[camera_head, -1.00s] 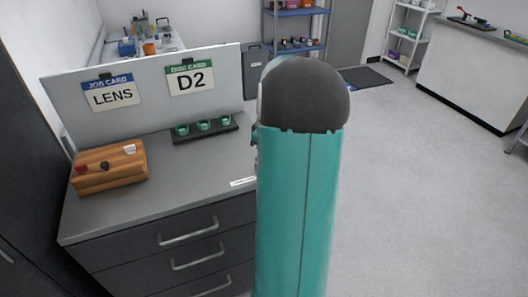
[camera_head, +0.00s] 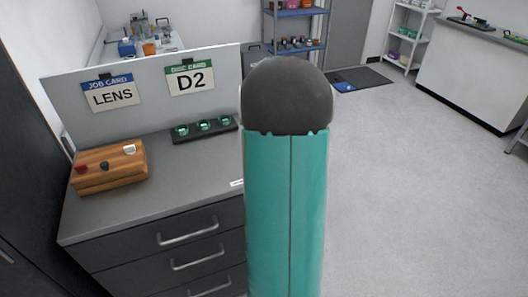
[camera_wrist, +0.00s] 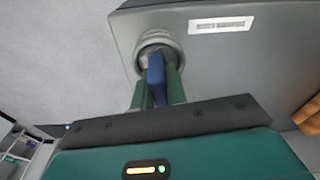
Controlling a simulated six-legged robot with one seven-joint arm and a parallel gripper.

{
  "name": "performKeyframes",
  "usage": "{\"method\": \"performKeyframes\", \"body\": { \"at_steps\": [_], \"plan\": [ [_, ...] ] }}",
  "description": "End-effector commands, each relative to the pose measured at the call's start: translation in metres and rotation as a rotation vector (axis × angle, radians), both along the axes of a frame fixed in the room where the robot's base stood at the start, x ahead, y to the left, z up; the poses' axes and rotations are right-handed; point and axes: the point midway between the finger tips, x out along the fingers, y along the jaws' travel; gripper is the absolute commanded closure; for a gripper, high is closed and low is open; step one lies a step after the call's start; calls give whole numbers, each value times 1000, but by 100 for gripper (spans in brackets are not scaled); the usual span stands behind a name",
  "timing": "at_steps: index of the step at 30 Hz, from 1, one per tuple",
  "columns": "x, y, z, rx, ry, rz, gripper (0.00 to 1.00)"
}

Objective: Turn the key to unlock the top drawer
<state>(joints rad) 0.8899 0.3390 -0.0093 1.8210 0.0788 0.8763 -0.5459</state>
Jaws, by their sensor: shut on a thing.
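The blue key (camera_wrist: 155,76) stands in a round grey lock (camera_wrist: 158,43) on the grey cabinet in the wrist view. My gripper (camera_wrist: 158,84) has its two green fingers shut on the key, one on each side. How far the key is turned cannot be told. In the head view the top drawer (camera_head: 130,250) of the dark grey cabinet appears closed, with a silver bar handle (camera_head: 188,231). There the key, the lock and my gripper are hidden behind my teal arm.
A wooden block (camera_head: 108,182) with coloured pieces and a black rack (camera_head: 205,133) with green-rimmed discs stand on the cabinet top (camera_head: 190,183). A back panel carries LENS and D2 cards. Clear floor (camera_head: 400,200) lies to the right.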

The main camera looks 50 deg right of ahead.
Motion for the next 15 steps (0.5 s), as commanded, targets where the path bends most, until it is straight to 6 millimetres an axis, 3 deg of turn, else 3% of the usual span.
{"method": "performKeyframes", "body": {
  "at_steps": [11,15],
  "plan": [
    [0,0,0,0,0,-60,100],
    [0,1,0,0,1,-173,100]
  ]
}}
